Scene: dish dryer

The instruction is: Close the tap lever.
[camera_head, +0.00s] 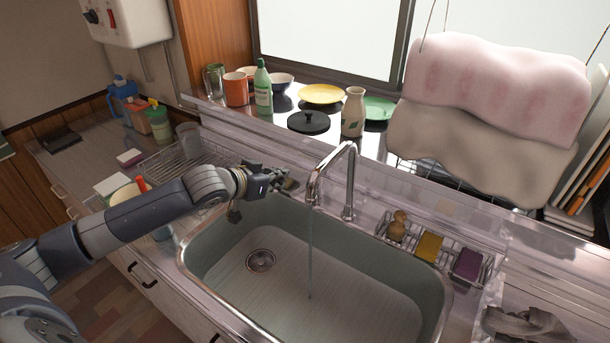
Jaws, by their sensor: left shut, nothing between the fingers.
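The chrome tap (350,180) stands behind the sink (440,300), its spout arching toward the left. A thin stream of water (310,255) falls from the spout into the basin. I cannot make out the tap lever clearly from the rest of the tap. My left gripper (288,184) is shut and empty above the sink's back left edge. Its fingertips point right, just left of the spout in the picture. I cannot tell the distance in depth between them. My right gripper is not in view.
A wire rack (190,158) stands left of the sink. A sponge holder (408,240) sits right of the tap, and crumpled grey material (525,325) lies at lower right. A green bottle (263,90) and a vase (353,112) stand on the ledge behind. The basin looks empty.

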